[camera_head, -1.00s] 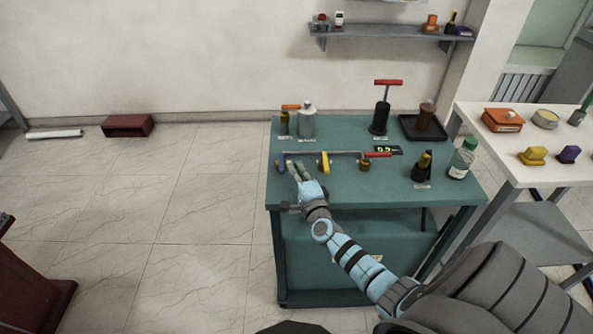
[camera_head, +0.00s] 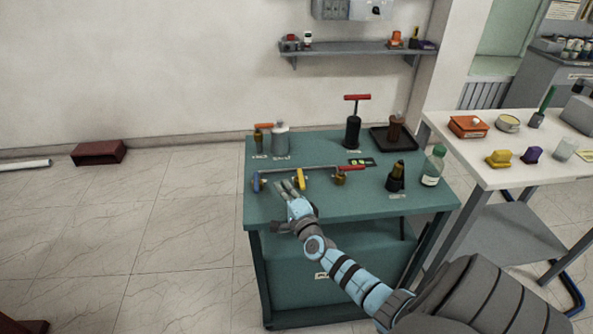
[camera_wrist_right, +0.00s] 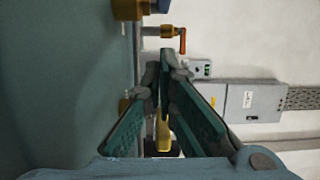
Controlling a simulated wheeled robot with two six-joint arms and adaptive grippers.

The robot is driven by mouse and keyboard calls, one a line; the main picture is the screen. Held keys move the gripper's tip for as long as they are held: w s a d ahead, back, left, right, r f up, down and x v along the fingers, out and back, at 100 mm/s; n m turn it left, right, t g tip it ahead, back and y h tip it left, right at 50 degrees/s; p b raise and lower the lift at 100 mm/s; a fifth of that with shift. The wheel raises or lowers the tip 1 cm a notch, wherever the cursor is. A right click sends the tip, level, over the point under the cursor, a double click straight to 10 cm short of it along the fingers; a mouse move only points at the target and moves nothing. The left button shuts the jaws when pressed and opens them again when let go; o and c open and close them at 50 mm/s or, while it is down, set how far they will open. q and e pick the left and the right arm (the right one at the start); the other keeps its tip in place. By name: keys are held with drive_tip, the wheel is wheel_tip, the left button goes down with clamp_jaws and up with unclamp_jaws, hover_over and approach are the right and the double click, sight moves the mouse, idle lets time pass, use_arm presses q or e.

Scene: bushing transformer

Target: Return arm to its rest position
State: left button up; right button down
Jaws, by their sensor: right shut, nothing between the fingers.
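My right gripper (camera_head: 288,186) is above the front left part of the green table (camera_head: 340,205), just in front of a pipe (camera_head: 320,169) with valves. Its fingers are shut and empty. The yellow-handled valve (camera_head: 300,179) is close at its right; the blue-handled valve (camera_head: 256,182) is to its left. Whether the fingers touch the pipe cannot be told. In the right wrist view the closed fingers (camera_wrist_right: 163,75) point along the table, with a yellow part (camera_wrist_right: 163,135) seen between them. My left gripper is not in view.
A red-handled valve (camera_head: 340,176) is at the pipe's right end. Behind stand a grey bottle (camera_head: 280,139), a red-topped pump (camera_head: 353,130) and a dark tray (camera_head: 381,141). A green-capped bottle (camera_head: 433,167) is at the right. A white table (camera_head: 500,178) adjoins.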

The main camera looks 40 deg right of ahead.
drive_tip(key=p+v, duration=0.2)
drive_tip(key=v, duration=0.8)
drive_tip(key=shift+w+a, duration=0.15)
drive_tip(key=shift+a, duration=0.25)
